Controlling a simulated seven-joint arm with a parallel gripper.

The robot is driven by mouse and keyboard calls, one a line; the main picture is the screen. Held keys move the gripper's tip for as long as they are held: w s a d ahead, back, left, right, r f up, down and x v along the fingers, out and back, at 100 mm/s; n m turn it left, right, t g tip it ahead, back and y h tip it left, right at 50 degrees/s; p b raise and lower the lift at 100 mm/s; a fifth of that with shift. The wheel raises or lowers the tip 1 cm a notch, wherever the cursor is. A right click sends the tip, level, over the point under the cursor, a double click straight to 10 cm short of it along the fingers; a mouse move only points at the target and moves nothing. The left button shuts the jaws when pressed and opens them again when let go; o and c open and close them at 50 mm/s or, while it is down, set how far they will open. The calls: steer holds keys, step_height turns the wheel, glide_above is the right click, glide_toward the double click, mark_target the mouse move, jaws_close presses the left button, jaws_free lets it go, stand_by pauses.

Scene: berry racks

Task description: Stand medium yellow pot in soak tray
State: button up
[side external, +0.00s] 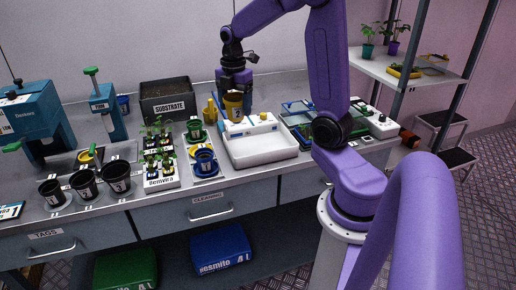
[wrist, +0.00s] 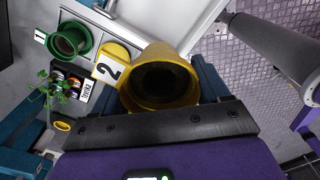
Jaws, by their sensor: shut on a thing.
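The yellow pot (side external: 233,104) with a white label is upright in my gripper (side external: 235,92), at the back left corner of the white tray (side external: 262,158), which I take as the soak tray. In the wrist view, the pot (wrist: 157,98) shows its round rim and dark inside between my gripper's fingers (wrist: 165,88). My gripper is shut on the pot. The pot seems held above the counter, but its exact height over the tray's rim is hard to tell.
Left of the tray are a green pot (side external: 194,128), a blue pot (side external: 205,160) and a rack of seedlings (side external: 160,165). A black substrate box (side external: 167,100) stands behind. A glass-like case (side external: 300,115) sits right of the tray. The tray's front floor looks clear.

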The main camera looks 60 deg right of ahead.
steer(key=s, duration=1.5)
glide_above(260, 148)
steer(key=shift+n, duration=0.3)
steer(key=f, duration=1)
steer(key=shift+s+a+f, duration=0.2)
steer(key=shift+a+f, duration=0.05)
steer(key=shift+f, duration=0.15)
steer(key=shift+w+d+f, duration=0.1)
steer(key=shift+w+f, duration=0.05)
steer(key=shift+f, duration=1.6)
steer(key=shift+f, duration=0.15)
steer(key=o, duration=1.1)
steer(key=shift+c, duration=0.2)
